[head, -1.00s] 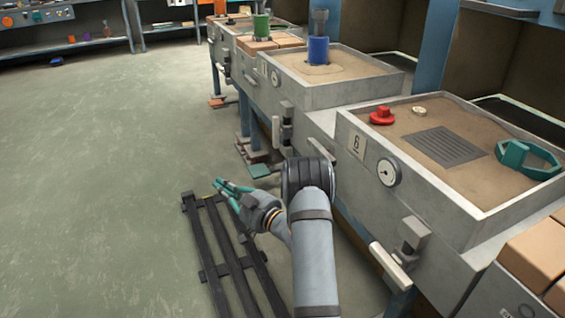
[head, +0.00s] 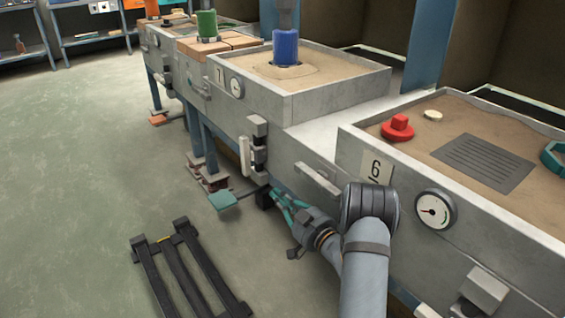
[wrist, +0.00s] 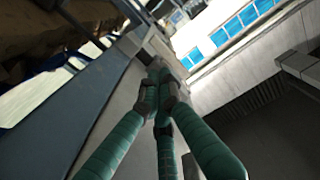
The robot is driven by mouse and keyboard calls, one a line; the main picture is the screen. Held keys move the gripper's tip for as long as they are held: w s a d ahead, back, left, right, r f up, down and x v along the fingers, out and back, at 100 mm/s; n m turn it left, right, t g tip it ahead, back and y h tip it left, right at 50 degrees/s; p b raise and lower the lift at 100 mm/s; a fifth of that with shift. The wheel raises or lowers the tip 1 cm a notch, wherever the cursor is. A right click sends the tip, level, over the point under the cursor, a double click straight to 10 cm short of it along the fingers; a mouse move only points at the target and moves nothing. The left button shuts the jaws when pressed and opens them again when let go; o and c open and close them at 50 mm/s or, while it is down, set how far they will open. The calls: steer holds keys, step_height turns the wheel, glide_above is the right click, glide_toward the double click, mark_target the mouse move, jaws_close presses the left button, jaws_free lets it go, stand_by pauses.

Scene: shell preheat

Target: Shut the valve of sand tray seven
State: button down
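Sand tray seven (head: 330,99) stands beyond tray six in the head view, with its number plate (head: 220,73) and gauge (head: 237,88) on its front. Below its front corner is a grey block fitting (head: 258,142) with a pale upright handle (head: 244,157), which looks like its valve. My gripper (head: 273,192) has teal fingers and is low in front of the bench, below and right of that handle and apart from it. In the wrist view the fingertips (wrist: 158,76) are drawn together with nothing seen between them. The valve cannot be made out in the wrist view.
A teal pedal (head: 232,198) sticks out just left of my gripper. Tray six (head: 372,137) stands at the right, with a bar handle (head: 318,181) on the bench front. A dark slatted rack (head: 180,268) lies on the floor. The floor at left is clear.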

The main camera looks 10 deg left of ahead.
mark_target(248, 169)
steer(key=b+x, duration=0.5)
steer(key=x, duration=0.7)
steer(key=shift+a+f, duration=0.1)
steer(key=shift+a, duration=0.2)
steer(key=shift+w+a+b, duration=0.3)
steer(key=shift+w+a, duration=0.1)
steer(key=shift+w, duration=0.05)
steer(key=shift+w, duration=0.15)
